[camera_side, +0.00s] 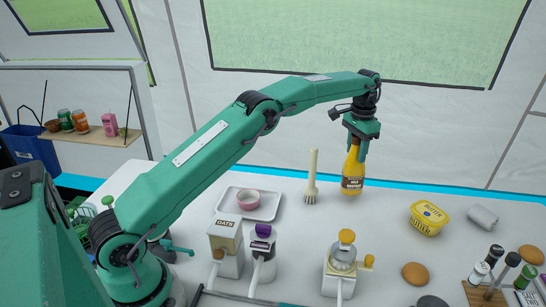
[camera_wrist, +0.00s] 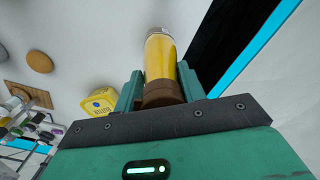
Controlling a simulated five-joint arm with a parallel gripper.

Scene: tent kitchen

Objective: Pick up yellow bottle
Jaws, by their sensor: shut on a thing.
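The yellow bottle (camera_side: 352,178) has a dark label and stands upright near the back edge of the white table. My gripper (camera_side: 358,148) reaches down from above and is shut on the bottle's upper part. In the wrist view the bottle (camera_wrist: 160,58) lies between the two green fingers of my gripper (camera_wrist: 161,88), with its brown cap closest to the camera. I cannot tell whether the bottle's base touches the table.
A yellow butter tub (camera_side: 427,219) is to the right. Dispensers (camera_side: 341,265) stand in front. The tent wall (camera_side: 430,130) rises behind.

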